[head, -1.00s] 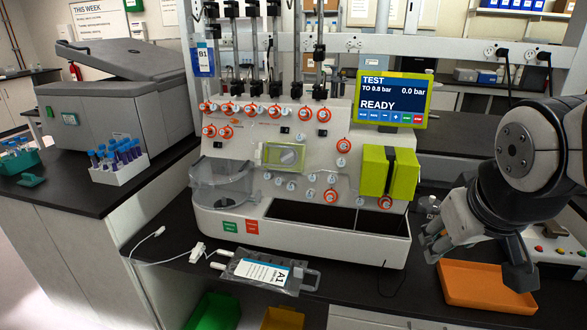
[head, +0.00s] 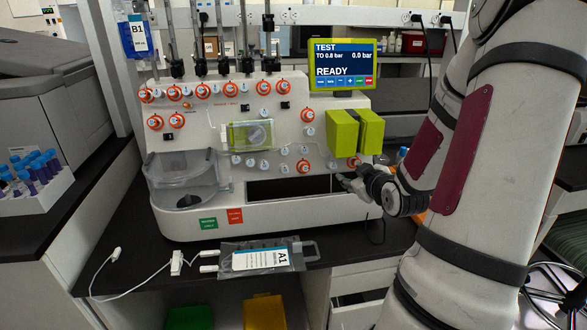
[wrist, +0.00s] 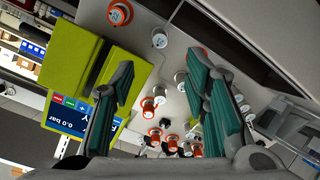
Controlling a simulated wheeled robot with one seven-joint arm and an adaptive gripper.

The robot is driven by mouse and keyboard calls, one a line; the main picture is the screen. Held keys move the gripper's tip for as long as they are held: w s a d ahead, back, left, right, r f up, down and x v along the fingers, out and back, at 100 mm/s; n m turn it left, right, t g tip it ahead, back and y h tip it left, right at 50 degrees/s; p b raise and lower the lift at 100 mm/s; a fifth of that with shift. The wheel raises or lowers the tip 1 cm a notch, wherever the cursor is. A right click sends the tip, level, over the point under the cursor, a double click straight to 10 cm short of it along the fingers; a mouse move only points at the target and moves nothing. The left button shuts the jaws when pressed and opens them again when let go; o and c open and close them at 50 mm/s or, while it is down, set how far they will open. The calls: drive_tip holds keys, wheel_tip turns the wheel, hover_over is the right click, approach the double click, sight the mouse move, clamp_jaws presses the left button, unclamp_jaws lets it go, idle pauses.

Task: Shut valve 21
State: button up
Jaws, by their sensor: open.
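The cell processor (head: 300,208) has a white front panel with many small round valves, some with orange rings and some plain white. The valve numbers are too small to read, so I cannot tell which is valve 21. My gripper (head: 345,181) is open and empty in front of the panel's lower right, below the green blocks (head: 355,133). In the wrist view its two teal-padded fingers (wrist: 162,78) point at the panel. An orange-ringed valve (wrist: 120,13) and a white valve (wrist: 159,39) lie ahead of them, and several more valves show between and beside the fingers.
The screen (head: 341,64) reads TEST, 0.0 bar, READY. A bag marked A1 (head: 265,258) lies on the dark counter in front. A tube rack (head: 38,190) stands at left. A clear cup (head: 185,178) juts from the panel's left. My arm fills the right side.

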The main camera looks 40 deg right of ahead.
sight(334, 166)
drive_tip(key=x, duration=0.7)
drive_tip(key=b+x, duration=0.1)
drive_tip(key=x, duration=0.6)
drive_tip(key=shift+w+a+r, duration=0.1)
drive_tip(key=shift+w+r, duration=0.1)
drive_tip(key=shift+c, duration=0.2)
clamp_jaws()
